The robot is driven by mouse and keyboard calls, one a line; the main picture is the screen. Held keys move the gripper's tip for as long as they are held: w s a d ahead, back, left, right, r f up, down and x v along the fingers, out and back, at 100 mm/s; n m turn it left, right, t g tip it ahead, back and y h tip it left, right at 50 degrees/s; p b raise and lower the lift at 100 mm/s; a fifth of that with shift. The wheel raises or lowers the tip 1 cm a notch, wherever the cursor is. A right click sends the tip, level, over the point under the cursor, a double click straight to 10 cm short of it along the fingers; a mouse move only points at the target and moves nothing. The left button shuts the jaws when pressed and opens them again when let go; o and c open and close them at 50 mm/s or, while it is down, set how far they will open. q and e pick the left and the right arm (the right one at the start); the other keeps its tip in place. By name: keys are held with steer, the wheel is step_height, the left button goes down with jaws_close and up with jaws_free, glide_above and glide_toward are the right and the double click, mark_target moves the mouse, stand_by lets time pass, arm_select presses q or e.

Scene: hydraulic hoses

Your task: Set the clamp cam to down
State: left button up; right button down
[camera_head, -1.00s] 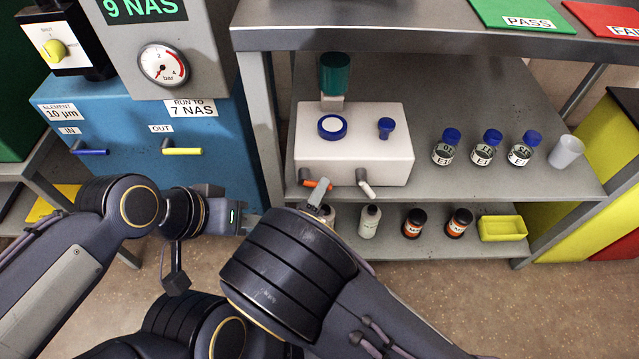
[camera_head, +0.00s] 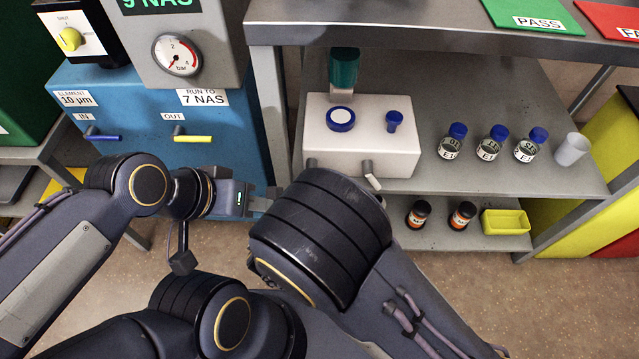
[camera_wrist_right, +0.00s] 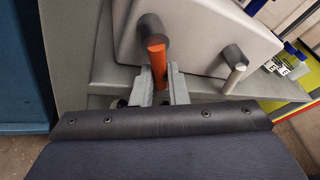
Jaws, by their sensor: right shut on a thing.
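The white box (camera_head: 350,140) on the shelf bears two levers on its front; no label names either as the clamp cam. The orange lever (camera_wrist_right: 157,55) hangs from a dark pivot in the right wrist view; my right arm hides it in the head view. My right gripper (camera_wrist_right: 159,78) has its two grey fingers on either side of the orange lever and is shut on it.
Several blue-capped sample bottles (camera_head: 491,143) and a white cup (camera_head: 572,149) stand right of the box. Brown bottles (camera_head: 462,215) and a yellow tray (camera_head: 506,222) are on the lower shelf. A blue filter unit (camera_head: 150,110) stands left.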

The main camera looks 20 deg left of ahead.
steer(key=shift+f, duration=0.1)
stand_by(0.4)
steer(key=c, duration=1.4)
jaws_free()
steer(key=shift+c, duration=0.2)
steer(key=shift+s+a, duration=0.1)
steer(key=shift+s, duration=0.05)
